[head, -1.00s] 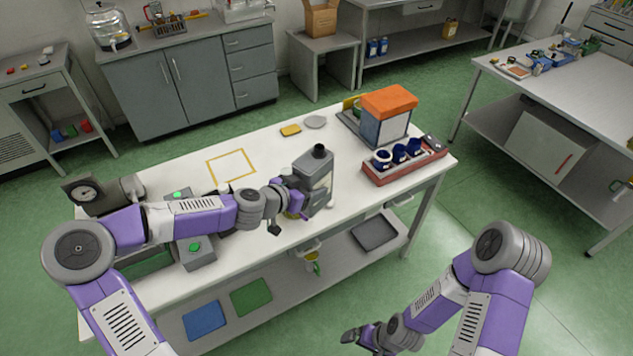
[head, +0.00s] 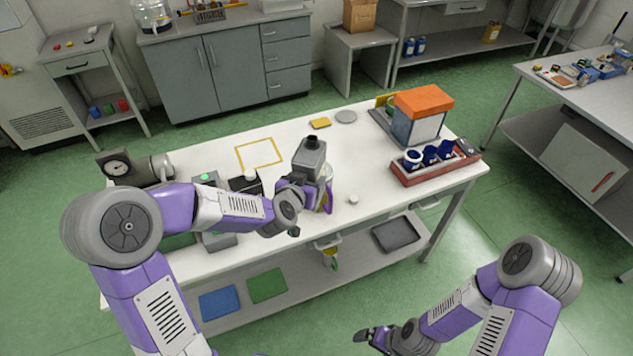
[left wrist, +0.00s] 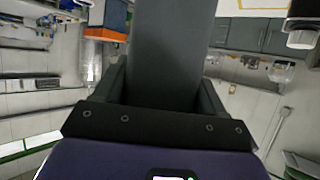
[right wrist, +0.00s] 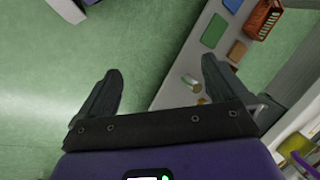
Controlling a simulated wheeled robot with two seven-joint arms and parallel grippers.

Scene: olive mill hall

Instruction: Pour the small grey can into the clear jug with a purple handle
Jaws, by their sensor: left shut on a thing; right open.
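The small grey can (head: 308,160), with a dark cap on top, is held by my left gripper (head: 296,188) above the front part of the white table. It fills the middle of the left wrist view (left wrist: 174,45) between the fingers. The clear jug with a purple handle (head: 327,196) stands on the table just behind and right of the can, partly hidden by it. I cannot tell whether they touch. My right gripper (right wrist: 160,95) is open and empty, off the table's front side, low in the head view (head: 372,338).
A red tray (head: 436,167) with blue cups and an orange-topped unit (head: 423,105) stand on the table's right. A small white cap (head: 352,198) lies right of the jug. A black container (head: 245,183) and grey green-buttoned box (head: 215,240) are left, near my arm.

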